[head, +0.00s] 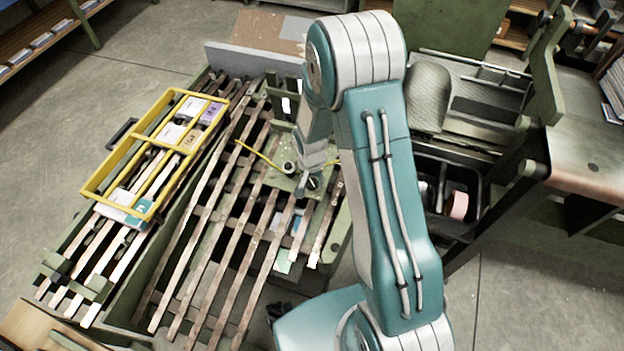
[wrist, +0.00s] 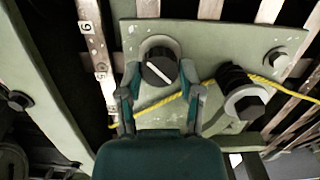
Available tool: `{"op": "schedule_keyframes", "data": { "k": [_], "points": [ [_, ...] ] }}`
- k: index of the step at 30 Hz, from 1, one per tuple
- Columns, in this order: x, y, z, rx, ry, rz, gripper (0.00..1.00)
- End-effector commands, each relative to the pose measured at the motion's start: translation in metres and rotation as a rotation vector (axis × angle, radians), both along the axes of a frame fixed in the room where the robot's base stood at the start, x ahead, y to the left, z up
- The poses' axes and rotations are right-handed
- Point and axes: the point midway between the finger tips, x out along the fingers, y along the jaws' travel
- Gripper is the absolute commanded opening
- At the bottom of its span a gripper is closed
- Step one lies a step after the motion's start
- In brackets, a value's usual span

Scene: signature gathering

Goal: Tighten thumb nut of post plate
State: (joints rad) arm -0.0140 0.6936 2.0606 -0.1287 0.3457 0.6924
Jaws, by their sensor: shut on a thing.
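The post plate (wrist: 215,50) is a pale green metal plate over wooden slats; it also shows in the head view (head: 287,182), partly hidden by my arm. The thumb nut (wrist: 158,68) is a round black knob with a white line across its face, set in the plate's left part. My gripper (wrist: 158,88) has one finger on each side of the knob and is shut on it. In the head view my gripper (head: 312,178) points down at the plate, and its fingertips are hard to make out.
A yellow cord (wrist: 290,90) crosses the plate beside a dark post with a nut (wrist: 244,100). A hex bolt (wrist: 277,60) sits at the plate's right. A yellow divided crate (head: 92,187) with boxes lies left on the slats. A black bin (head: 440,215) stands right of my arm.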

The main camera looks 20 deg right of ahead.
Motion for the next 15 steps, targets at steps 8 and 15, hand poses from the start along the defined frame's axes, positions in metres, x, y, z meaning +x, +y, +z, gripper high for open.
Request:
{"op": "schedule_keyframes", "data": {
  "k": [8, 15],
  "points": [
    [-0.0007, -0.0005, -0.0009, 0.037, -0.027, -0.26, 0.0],
    [-0.0011, -0.0009, -0.0007, 0.068, -0.05, -0.472, 0.0]
  ]
}}
